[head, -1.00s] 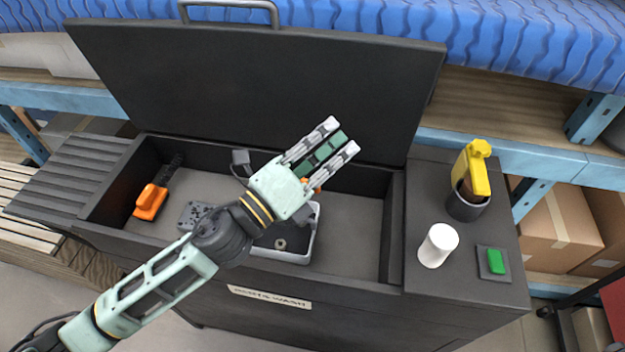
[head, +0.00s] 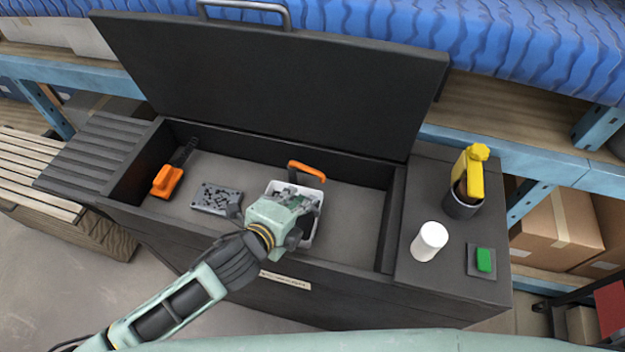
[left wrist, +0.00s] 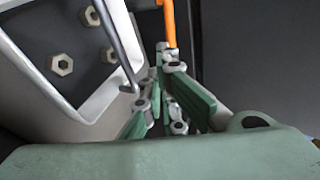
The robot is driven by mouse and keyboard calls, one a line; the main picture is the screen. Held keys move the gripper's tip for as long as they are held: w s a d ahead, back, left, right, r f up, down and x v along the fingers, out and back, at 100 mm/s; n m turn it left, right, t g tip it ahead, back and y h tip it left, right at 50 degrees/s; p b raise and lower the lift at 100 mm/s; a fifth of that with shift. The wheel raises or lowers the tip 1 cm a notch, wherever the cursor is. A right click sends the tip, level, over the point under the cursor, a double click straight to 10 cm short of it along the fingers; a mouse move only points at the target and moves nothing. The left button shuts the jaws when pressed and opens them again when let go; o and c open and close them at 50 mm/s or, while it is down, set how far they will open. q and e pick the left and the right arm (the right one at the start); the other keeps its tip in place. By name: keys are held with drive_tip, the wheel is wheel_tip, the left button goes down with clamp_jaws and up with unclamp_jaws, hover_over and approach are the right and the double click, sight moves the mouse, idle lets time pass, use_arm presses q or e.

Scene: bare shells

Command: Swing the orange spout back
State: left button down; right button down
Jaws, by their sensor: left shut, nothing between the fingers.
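The orange spout (head: 307,171) stands at the back edge of the white tray in the open basin, its bar slanting down to the right. In the left wrist view the orange spout (left wrist: 169,22) shows at the top, just beyond my fingertips. My left gripper (head: 300,196) is over the tray, in front of the spout. Its fingers (left wrist: 166,85) are shut with nothing between them. I cannot tell whether they touch the spout. The spout's lower part is hidden. My right gripper is not in view.
The white tray (left wrist: 75,107) holds hex nuts. A perforated grey block (head: 217,198) and an orange-handled brush (head: 167,181) lie left in the basin. The raised lid (head: 270,85) stands behind. A white cylinder (head: 429,241), yellow bottle (head: 468,172) and green button (head: 485,260) are right.

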sight(321, 175)
use_arm(q)
drive_tip(key=r+p+x, duration=0.1)
drive_tip(key=x, duration=0.5)
drive_tip(key=shift+w+d+f, duration=0.15)
drive_tip(key=shift+w+d, duration=0.2)
drive_tip(key=shift+w, duration=0.2)
drive_tip(key=shift+w+d+f+n+t+y, duration=0.1)
drive_tip(key=shift+w+d+n+t+y, duration=0.35)
drive_tip(key=shift+w+d+n, duration=0.2)
drive_tip(key=shift+w+d, duration=0.25)
